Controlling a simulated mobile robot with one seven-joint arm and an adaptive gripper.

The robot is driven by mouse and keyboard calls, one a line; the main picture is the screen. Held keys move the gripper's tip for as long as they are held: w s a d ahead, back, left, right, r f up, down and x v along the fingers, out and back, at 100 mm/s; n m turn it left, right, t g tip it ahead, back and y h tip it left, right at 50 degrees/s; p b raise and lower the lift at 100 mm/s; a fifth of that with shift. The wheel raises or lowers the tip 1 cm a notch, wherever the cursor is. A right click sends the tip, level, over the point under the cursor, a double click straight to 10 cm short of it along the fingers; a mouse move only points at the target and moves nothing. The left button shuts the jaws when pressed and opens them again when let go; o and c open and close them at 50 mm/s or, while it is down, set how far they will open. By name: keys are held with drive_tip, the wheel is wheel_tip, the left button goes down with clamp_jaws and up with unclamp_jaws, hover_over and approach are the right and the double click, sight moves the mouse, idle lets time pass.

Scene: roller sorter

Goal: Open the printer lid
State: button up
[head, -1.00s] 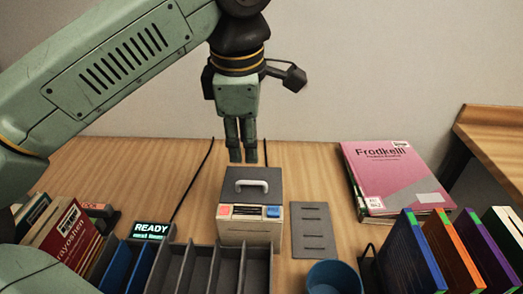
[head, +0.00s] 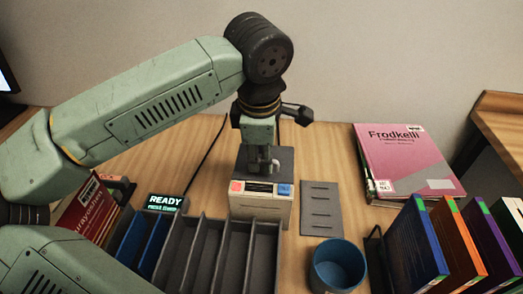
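The printer (head: 258,207) stands on the desk at the centre, a beige box with a red and a blue patch on its front top edge. Its dark grey lid (head: 285,157) is flat and closed. A pale handle (head: 275,164) on the lid is mostly hidden behind my gripper. My gripper (head: 260,166) points straight down with its fingertips at the handle. Whether the fingers are around the handle or just in front of it, and whether they are shut, I cannot tell.
A READY display (head: 165,203) stands left of the printer, and a grey divided rack (head: 220,250) in front. A slotted grey plate (head: 320,208) lies to the right. A blue cup (head: 337,265), upright books (head: 415,245) and a pink book (head: 405,160) are further right.

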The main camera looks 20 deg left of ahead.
drive_tip(key=shift+c, duration=0.2)
clamp_jaws()
idle(0.6)
